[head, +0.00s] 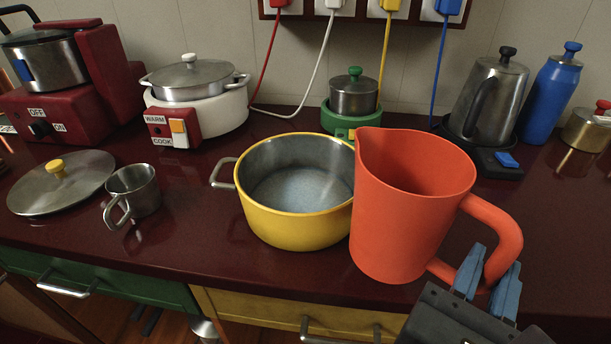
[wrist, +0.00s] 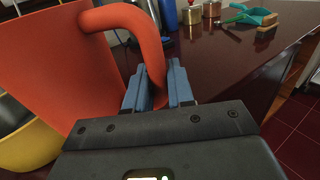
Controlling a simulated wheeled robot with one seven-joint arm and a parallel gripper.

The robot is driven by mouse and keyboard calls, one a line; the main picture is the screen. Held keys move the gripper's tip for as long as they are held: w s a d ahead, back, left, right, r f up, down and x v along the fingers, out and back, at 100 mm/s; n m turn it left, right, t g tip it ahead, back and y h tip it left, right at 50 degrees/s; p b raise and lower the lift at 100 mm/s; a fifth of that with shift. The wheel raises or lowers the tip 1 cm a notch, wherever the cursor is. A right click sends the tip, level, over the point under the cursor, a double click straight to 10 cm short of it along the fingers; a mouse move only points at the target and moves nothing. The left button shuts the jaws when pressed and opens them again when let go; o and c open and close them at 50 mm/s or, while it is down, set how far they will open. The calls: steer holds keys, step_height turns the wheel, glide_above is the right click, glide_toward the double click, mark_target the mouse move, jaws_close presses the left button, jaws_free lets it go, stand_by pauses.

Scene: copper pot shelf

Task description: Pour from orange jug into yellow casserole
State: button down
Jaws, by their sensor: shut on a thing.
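The orange jug (head: 402,215) is close to upright in the head view, just right of the yellow casserole and overlapping its right rim in the picture. I cannot tell whether they touch. My gripper (head: 486,278) is shut on the lower part of the jug's handle. In the wrist view, the blue fingers of my gripper (wrist: 158,88) close around the handle of the jug (wrist: 50,75). The yellow casserole (head: 295,228) stands open on the counter, with a greyish inside. Its right side is hidden behind the jug. The inside bottom of the jug is hidden.
A metal cup (head: 133,193) and a lid (head: 62,183) lie left on the dark red counter (head: 190,235). Behind stand a white cooker (head: 215,112), a green-based small pot (head: 352,98), a kettle (head: 490,100) and a blue bottle (head: 550,100). Drawers line the front edge.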

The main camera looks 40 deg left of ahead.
mark_target(500, 265)
stand_by(0.4)
step_height(500, 265, up, 3)
steer(key=p, duration=0.4)
stand_by(1.0)
